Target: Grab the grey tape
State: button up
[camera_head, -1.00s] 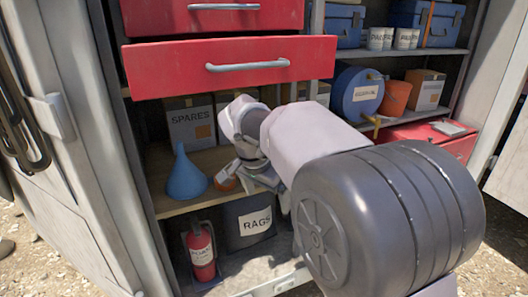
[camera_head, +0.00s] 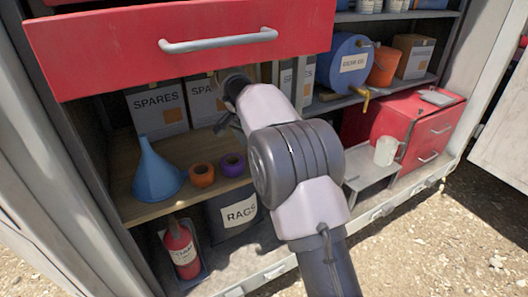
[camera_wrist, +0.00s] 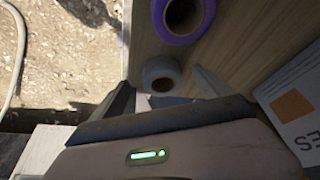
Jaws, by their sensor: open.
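The grey tape (camera_wrist: 162,74) is a small roll on the wooden shelf, seen in the wrist view near the shelf's edge. My gripper (camera_wrist: 160,84) is open, with one finger to the left of the roll and one to the right in the picture. The tape appears between the fingertips, not held; I cannot tell how far it lies from them. In the head view my gripper (camera_head: 226,122) is partly hidden at the far end of my arm, and I cannot make out the grey tape there.
A purple tape roll (camera_head: 232,165) and an orange tape roll (camera_head: 201,176) sit on the shelf (camera_head: 152,208), beside a blue funnel (camera_head: 156,172). Cardboard SPARES boxes (camera_head: 157,106) stand behind. A red drawer (camera_head: 180,42) overhangs the shelf.

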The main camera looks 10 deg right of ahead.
jog(key=shift+w+d+r+p, duration=0.1)
jog(key=shift+w+d+p, duration=0.35)
jog(key=shift+w+d, duration=0.35)
jog(key=b+x, duration=0.2)
jog(key=x, duration=0.1)
jog(key=shift+s+a, duration=0.1)
jog(key=shift+s, duration=0.05)
jog(key=shift+c, duration=0.9)
jog(key=c, duration=1.3)
